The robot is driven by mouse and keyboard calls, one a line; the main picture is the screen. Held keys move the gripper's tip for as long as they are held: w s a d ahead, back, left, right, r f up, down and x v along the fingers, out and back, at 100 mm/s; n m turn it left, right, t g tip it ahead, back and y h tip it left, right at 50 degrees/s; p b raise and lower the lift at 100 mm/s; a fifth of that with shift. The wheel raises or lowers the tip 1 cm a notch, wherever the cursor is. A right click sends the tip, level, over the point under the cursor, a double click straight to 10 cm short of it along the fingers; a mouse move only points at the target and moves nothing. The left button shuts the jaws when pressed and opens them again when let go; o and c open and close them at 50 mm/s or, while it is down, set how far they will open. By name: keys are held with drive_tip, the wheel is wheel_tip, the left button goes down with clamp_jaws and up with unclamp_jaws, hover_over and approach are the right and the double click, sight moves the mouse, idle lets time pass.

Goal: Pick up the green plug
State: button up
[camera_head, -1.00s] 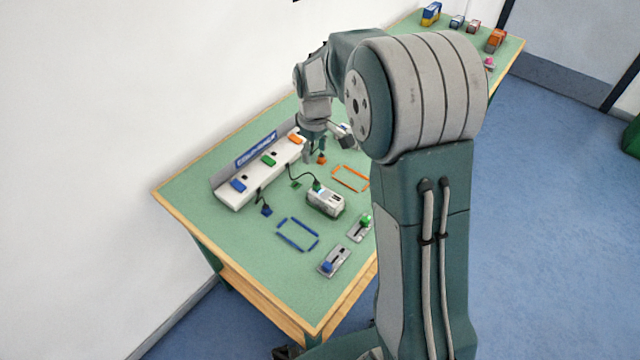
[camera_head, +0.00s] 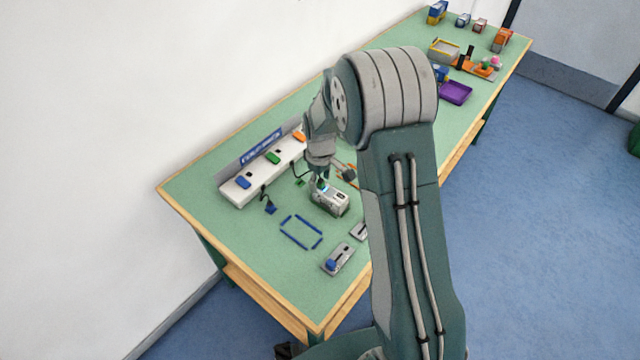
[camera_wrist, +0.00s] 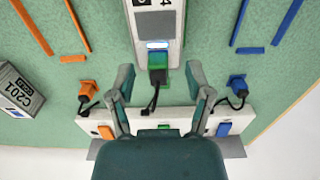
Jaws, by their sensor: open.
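The green plug (camera_wrist: 158,74) is at the end of a white device (camera_wrist: 155,18) in the wrist view, apparently seated in it. A black cable (camera_wrist: 151,100) runs from the plug towards the power strip. My gripper (camera_wrist: 159,78) is open, with one finger on each side of the plug and a gap on both sides. In the head view my gripper (camera_head: 320,180) points down at the rear end of the white device (camera_head: 330,200) and mostly hides the plug there.
The white power strip (camera_head: 235,193) has blue, green and orange switches. An orange plug (camera_wrist: 88,90) and a blue plug (camera_wrist: 237,86) lie on either side of my fingers. A blue outline (camera_head: 300,233) and a lever plate (camera_head: 338,258) are on the green table (camera_head: 275,285).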

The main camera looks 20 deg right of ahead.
drive_tip(key=shift+d+f, duration=0.1)
drive_tip(key=shift+f, duration=0.05)
clamp_jaws()
